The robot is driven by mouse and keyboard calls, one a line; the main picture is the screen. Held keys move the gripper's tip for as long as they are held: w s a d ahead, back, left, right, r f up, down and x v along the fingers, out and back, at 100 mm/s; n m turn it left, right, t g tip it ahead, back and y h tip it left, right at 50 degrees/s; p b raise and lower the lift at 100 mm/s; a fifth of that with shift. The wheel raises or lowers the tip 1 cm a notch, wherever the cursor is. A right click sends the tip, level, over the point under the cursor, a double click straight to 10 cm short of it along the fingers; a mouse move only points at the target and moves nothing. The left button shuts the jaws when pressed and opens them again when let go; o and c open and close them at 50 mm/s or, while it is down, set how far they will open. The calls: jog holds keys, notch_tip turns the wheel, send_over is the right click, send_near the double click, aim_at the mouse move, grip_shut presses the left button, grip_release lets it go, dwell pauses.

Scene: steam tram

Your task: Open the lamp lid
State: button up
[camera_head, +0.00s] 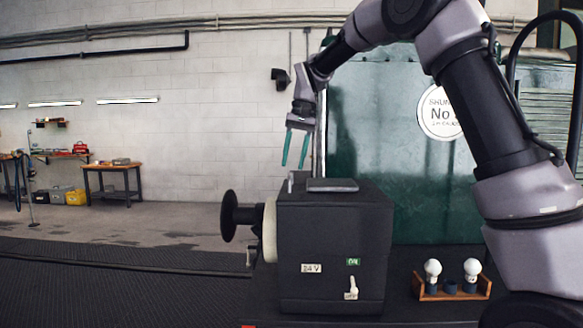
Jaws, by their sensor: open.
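The lamp is a dark box (334,240) with a round black disc (229,215) on its left side and a pale ring beside it. Its front carries a "24 V" label, a green label and a small white switch (352,286). A flat grey lid (332,185) lies on top and looks closed, with a small upright light post (291,181) at its left. My gripper (294,165) hangs above the box's top left, its two teal fingers pointing down, apart and empty. The fingertips are just above the post; whether they touch anything is hard to tell.
A wooden rack (451,293) with two white bulbs stands right of the box. The green tram body (385,130) with a round sign (440,113) rises behind. Workbenches (113,182) stand far left. The floor to the left is clear.

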jog(key=shift+a+f, duration=0.15)
jog(key=shift+f, duration=1.05)
grip_shut()
jog(key=shift+r, duration=0.1)
dwell(0.5)
